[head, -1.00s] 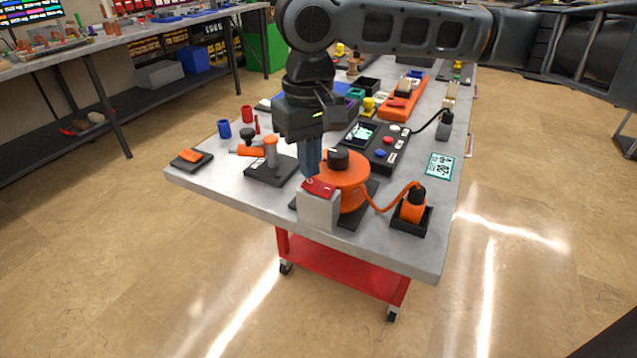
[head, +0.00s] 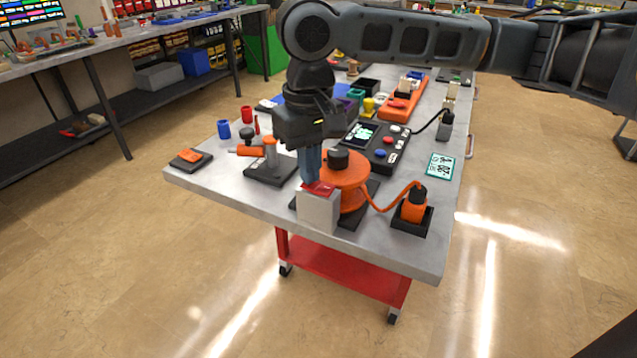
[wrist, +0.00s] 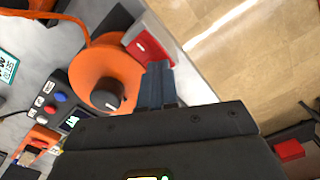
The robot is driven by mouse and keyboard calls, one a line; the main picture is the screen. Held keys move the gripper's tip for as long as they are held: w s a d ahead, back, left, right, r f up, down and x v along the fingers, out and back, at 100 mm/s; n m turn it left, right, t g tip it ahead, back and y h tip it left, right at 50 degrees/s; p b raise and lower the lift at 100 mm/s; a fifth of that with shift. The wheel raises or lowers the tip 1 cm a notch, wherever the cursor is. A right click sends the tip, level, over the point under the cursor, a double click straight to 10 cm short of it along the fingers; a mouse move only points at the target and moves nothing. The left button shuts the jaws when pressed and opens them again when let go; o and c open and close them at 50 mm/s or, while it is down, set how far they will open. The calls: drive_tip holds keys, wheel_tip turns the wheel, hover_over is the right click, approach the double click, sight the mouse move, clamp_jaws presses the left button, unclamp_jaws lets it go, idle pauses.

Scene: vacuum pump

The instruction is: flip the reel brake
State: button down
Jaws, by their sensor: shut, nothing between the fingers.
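The orange reel (head: 346,182) with a dark knob (head: 338,160) on top stands on a black base near the table's front edge. In front of it is a light grey block (head: 318,212) with a red rocker (head: 319,188) on top, the likely reel brake. My gripper (head: 312,180) points down with its blue-grey fingers shut and empty, the tips at or just over the rocker; contact cannot be told. In the wrist view the fingertips (wrist: 158,66) lie beside the red rocker (wrist: 150,46) and the orange reel (wrist: 103,77).
An orange cord runs from the reel to an orange plug (head: 413,206) in a black tray on the right. A black control box (head: 376,146) with buttons stands behind. A black stand with an orange-handled valve (head: 268,160) is on the left. The table's front corner is clear.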

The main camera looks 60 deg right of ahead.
drive_tip(key=shift+f, duration=0.15)
wheel_tip(320, 180, up, 7)
drive_tip(key=p, duration=0.6)
drive_tip(key=shift+p, duration=0.4)
idle(0.4)
